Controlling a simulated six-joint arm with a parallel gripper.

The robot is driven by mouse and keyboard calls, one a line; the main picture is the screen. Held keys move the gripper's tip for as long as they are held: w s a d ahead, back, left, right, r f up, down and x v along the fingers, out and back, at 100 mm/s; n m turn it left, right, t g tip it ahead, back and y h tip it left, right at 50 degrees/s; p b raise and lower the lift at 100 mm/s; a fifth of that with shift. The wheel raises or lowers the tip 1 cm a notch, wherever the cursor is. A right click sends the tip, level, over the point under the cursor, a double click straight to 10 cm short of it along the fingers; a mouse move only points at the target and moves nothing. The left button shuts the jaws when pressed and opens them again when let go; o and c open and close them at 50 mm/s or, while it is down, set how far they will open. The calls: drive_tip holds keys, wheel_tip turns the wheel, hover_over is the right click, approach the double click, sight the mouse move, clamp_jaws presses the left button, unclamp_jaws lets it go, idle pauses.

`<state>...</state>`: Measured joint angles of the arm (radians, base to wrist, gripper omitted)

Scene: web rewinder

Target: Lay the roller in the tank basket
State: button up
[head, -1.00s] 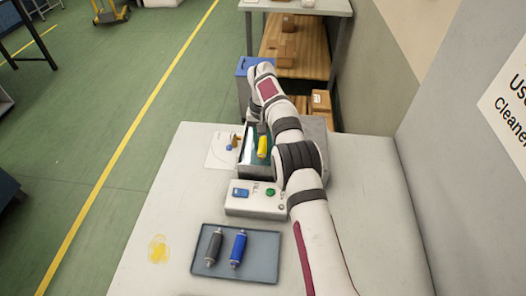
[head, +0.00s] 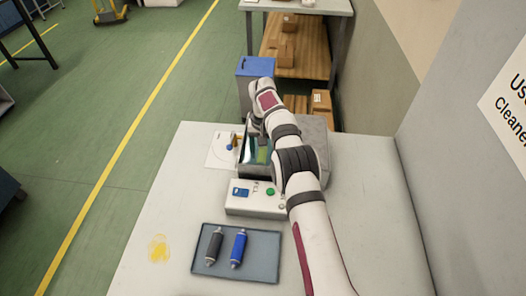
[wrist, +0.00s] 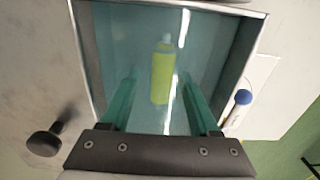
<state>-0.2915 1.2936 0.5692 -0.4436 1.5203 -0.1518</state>
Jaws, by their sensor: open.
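The yellow roller (wrist: 162,75) lies in the tank (wrist: 253,45) and looks greenish through the teal liquid. It also shows dimly inside the tank in the head view (head: 262,155). A basket cannot be told apart from the tank's inside. My gripper (wrist: 162,82) is open, its fingers reaching down into the tank on either side of the roller, with gaps between. In the head view my arm covers the tank's right side.
A grey tray (head: 263,262) in front holds a dark roller (head: 214,246) and a blue roller (head: 238,249). A control box (head: 256,208) with a green button stands before the tank. A wall borders the bench's right. A yellow smear (head: 158,248) marks the left front.

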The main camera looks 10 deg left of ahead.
wheel_tip(320, 180, up, 8)
drive_tip(key=shift+d+r, duration=0.1)
drive_tip(key=shift+r, duration=0.05)
wheel_tip(320, 180, up, 7)
hover_over(264, 154)
drive_tip(key=s+d, duration=0.3)
drive_tip(key=s+d+r+m, duration=0.2)
drive_tip(key=s+d+r, duration=0.3)
drive_tip(key=s+r, duration=0.45)
drive_tip(key=s+d+f+m, duration=0.1)
drive_tip(key=s+f, duration=0.1)
drive_tip(key=s, duration=0.8)
drive_tip(key=s+d+f+m+y, duration=0.1)
drive_tip(key=s+d+f, duration=0.1)
drive_tip(key=s, duration=0.7)
drive_tip(key=s+d+f+m, duration=0.1)
drive_tip(key=s+f, duration=0.1)
drive_tip(key=s, duration=0.8)
drive_tip(key=shift+s+d+f+m+y, duration=0.3)
drive_tip(key=shift+s+d+y, duration=0.05)
drive_tip(key=shift+d+y, duration=0.05)
